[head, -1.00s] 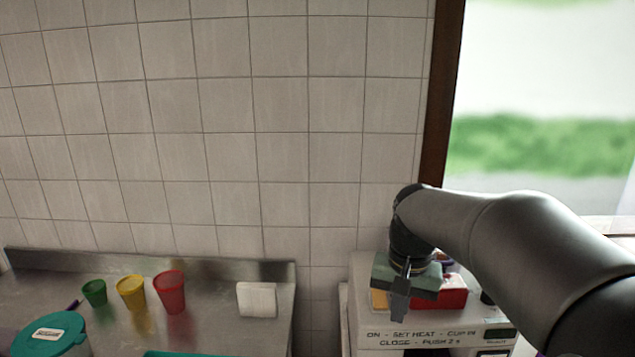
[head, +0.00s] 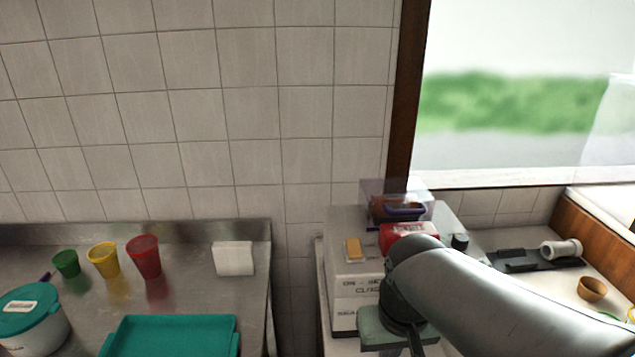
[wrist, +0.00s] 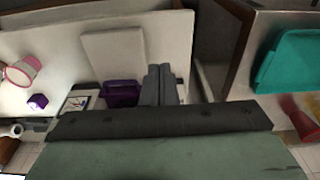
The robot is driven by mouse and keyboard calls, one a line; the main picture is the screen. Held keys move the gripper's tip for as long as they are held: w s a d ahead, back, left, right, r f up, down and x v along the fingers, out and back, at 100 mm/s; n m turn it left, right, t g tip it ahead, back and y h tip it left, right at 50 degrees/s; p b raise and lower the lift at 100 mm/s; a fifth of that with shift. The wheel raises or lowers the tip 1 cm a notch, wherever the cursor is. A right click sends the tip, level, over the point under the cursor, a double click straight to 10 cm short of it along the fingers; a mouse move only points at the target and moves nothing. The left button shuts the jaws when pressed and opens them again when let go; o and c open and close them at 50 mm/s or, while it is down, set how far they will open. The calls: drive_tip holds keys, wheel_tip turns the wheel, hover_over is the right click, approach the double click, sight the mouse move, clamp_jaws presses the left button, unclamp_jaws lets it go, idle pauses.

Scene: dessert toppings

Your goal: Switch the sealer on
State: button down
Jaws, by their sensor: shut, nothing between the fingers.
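The sealer (head: 345,285) is a white box-shaped machine with printed steps on its front, right of the steel counter in the head view. On its top are a yellow-orange piece (head: 353,249), a red part (head: 408,232), a black knob (head: 460,242) and a clear cover (head: 420,190). My arm hides the right of its front. My gripper's grey-green body shows low in front of the sealer in the head view. In the wrist view my gripper (wrist: 160,72) has its two dark fingers together, empty. I cannot tell whether the sealer is on.
Green (head: 66,263), yellow (head: 103,259) and red (head: 144,257) cups, a white block (head: 233,258), a teal-lidded tub (head: 33,320) and a teal tray (head: 170,338) are on the left counter. A gap separates it from the sealer. A brown bowl (head: 592,288) is at right.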

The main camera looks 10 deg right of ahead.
sight(353, 242)
drive_tip(key=w+r+t+b, duration=0.1)
drive_tip(key=w+r+b, duration=0.1)
drive_tip(key=w+r, duration=0.6)
drive_tip(key=w+r+t+b, duration=0.1)
drive_tip(key=w+r+b, duration=0.1)
drive_tip(key=w+r, duration=0.6)
drive_tip(key=w, duration=0.7)
drive_tip(key=shift+t, duration=0.3)
drive_tip(key=shift+a+f, duration=0.1)
drive_tip(key=shift+f, duration=0.05)
drive_tip(key=x, duration=0.9)
drive_tip(key=p+x, duration=0.1)
drive_tip(key=x, duration=0.3)
drive_tip(key=shift+s+f, duration=0.25)
drive_tip(key=shift+f, duration=0.25)
